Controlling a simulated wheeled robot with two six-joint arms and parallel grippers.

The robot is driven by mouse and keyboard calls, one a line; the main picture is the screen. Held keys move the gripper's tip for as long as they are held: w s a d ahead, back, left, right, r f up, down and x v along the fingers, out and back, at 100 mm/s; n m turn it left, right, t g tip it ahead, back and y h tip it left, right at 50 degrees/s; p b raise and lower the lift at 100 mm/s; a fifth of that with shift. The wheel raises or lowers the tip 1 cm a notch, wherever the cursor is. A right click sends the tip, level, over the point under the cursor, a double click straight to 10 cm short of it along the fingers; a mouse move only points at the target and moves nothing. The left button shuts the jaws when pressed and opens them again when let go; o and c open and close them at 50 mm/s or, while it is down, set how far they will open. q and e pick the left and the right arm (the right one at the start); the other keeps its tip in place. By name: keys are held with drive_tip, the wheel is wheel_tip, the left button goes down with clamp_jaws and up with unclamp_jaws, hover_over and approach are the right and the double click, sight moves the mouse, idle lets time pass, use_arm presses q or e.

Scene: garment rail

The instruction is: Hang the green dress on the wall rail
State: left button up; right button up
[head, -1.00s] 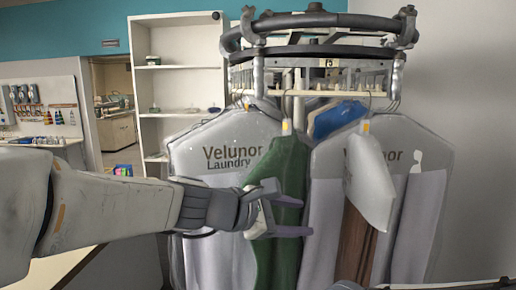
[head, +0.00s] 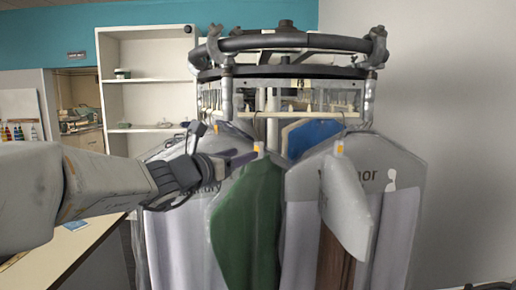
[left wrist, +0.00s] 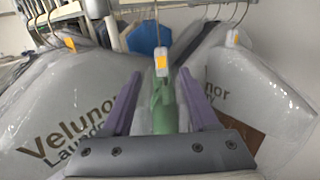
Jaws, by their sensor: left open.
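The green dress (head: 246,215) hangs among bagged garments on a round dark rack (head: 290,42). It also shows in the left wrist view (left wrist: 163,112), below a white and orange tag (left wrist: 161,60) and a hanger hook. My left gripper (head: 232,146) is open beside the top of the dress, near its tag. In the left wrist view its two purple fingers (left wrist: 160,100) stand on either side of the dress's top, with a gap on each side. I cannot make out a separate wall rail. My right gripper is not in view.
Grey bagged garments (head: 392,190) hang close on both sides of the dress. A blue garment (head: 310,136) shows behind it. A white shelf unit (head: 150,75) stands at the back left, and a table edge (head: 65,250) is at lower left.

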sight(256, 148)
use_arm(q)
drive_tip(key=shift+x, duration=4.5)
drive_tip(key=shift+d, duration=0.1)
clamp_jaws()
drive_tip(key=shift+r+p, duration=0.25)
drive_tip(key=shift+p, duration=0.1)
drive_tip(key=shift+s+r+p, duration=0.1)
drive_tip(key=shift+r+p, duration=0.95)
drive_tip(key=shift+r, duration=0.55)
